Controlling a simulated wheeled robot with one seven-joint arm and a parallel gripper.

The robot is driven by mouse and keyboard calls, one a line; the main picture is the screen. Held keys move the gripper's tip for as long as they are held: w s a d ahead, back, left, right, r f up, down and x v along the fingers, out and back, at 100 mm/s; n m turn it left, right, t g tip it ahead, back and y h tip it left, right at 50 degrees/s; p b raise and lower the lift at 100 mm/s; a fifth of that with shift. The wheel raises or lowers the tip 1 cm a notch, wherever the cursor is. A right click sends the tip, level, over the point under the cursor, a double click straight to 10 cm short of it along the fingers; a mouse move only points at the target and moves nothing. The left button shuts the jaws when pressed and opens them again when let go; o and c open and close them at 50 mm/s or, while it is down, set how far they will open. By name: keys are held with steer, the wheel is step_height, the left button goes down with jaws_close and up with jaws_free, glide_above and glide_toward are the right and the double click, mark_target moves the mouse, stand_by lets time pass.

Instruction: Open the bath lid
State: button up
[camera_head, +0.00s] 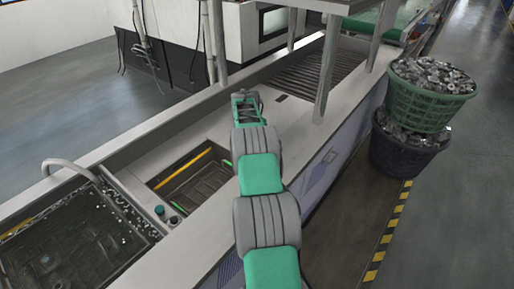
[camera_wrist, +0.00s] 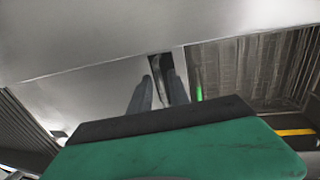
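My gripper (camera_head: 246,97) is over the pale counter, beyond the sunken bath opening (camera_head: 188,178), in the head view. In the wrist view its two grey fingers (camera_wrist: 158,84) stand apart, with a narrow dark strip (camera_wrist: 160,66) between them. I cannot tell whether they touch it or whether it is a handle or a slot. The bath opening, with its ribbed floor (camera_wrist: 245,65), lies to the right there. A green piece (camera_wrist: 198,85) sits at its edge. I cannot make out a separate lid for certain; the pale flat surface (camera_wrist: 90,85) is plain.
A dark wet tank (camera_head: 70,245) with a curved pipe (camera_head: 68,165) is at the left. A roller section (camera_head: 322,70) and upright posts (camera_head: 328,75) stand beyond my gripper. Green (camera_head: 425,105) and dark (camera_head: 400,158) baskets of metal parts are stacked at the right.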

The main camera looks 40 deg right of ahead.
steer(key=shift+o, duration=0.9)
step_height(320, 180, up, 8)
steer(key=a, duration=0.1)
steer(key=shift+a+f+b, duration=0.2)
steer(key=shift+a+b, duration=0.05)
steer(key=shift+b, duration=0.05)
steer(key=s+a+r+t, duration=0.15)
steer(key=a+r, duration=0.45)
steer(key=a, duration=0.6)
steer(key=s+a+r, duration=0.3)
steer(key=a+r, duration=0.3)
steer(key=a, duration=0.7)
steer(key=s+a+f+y, duration=0.1)
steer(key=s+a+f, duration=0.1)
steer(key=s+a, duration=0.7)
steer(key=s+a+f+m+t+y, duration=0.1)
steer(key=s+a, duration=0.7)
steer(key=s, duration=0.1)
steer(key=shift+s+a+f+m, duration=0.2)
steer(key=shift+a+f+m, duration=0.1)
steer(key=shift+a+f, duration=0.1)
